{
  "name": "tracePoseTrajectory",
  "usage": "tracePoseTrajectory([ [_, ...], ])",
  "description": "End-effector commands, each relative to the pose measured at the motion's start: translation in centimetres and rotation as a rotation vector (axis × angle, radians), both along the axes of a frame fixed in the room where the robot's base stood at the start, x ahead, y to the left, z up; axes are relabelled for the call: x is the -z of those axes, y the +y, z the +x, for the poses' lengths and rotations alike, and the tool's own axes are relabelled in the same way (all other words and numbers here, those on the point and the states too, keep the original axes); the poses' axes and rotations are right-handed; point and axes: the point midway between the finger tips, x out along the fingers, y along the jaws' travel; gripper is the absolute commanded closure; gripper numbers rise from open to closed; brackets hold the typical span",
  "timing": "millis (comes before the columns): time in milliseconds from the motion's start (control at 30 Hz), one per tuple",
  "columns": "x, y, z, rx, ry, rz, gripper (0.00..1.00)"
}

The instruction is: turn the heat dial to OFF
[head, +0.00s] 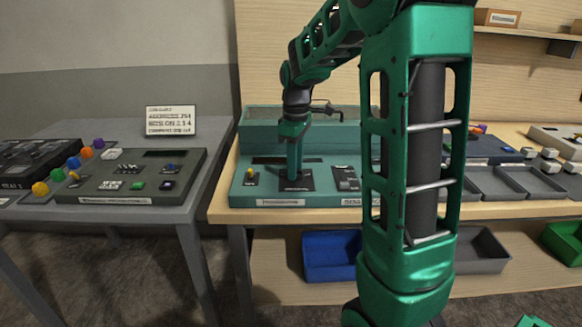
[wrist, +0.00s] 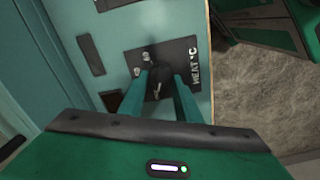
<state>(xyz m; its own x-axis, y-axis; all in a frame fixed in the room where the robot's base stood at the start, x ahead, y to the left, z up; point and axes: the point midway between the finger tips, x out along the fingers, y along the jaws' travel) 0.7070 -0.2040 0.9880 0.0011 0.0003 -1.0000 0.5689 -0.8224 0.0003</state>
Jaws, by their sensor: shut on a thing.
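The heat dial (wrist: 159,84) is a dark round knob on a black plate (wrist: 184,50) marked "HEAT °C" in the wrist view. My gripper (wrist: 160,90) has its two green fingers on either side of the dial and is shut on it. In the head view my gripper (head: 294,172) points straight down at the black plate on the teal console (head: 240,192); the dial itself is hidden there by the fingers. The marks around the dial are too small to read, so I cannot tell its setting.
On the same console, a yellow switch (head: 251,173) is left of my gripper and a dark panel (head: 346,178) is right of it. A grey console (head: 120,185) stands on the left table. Grey trays (head: 490,182) lie to the right. My arm blocks part of the bench.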

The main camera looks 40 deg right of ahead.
Motion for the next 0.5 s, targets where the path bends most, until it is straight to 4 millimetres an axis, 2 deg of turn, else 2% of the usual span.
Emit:
tracePoseTrajectory([
  [200, 0.08, -0.52, -0.15, 0.014, 0.001, -0.003, 0.92],
  [233, 0.08, -0.52, -0.16, 0.015, 0.002, -0.004, 0.65],
  [300, 0.08, -0.49, -0.16, 0.014, 0.002, -0.004, 0.51],
  [500, 0.07, -0.32, -0.13, 0.010, 0.002, -0.003, 0.51],
])
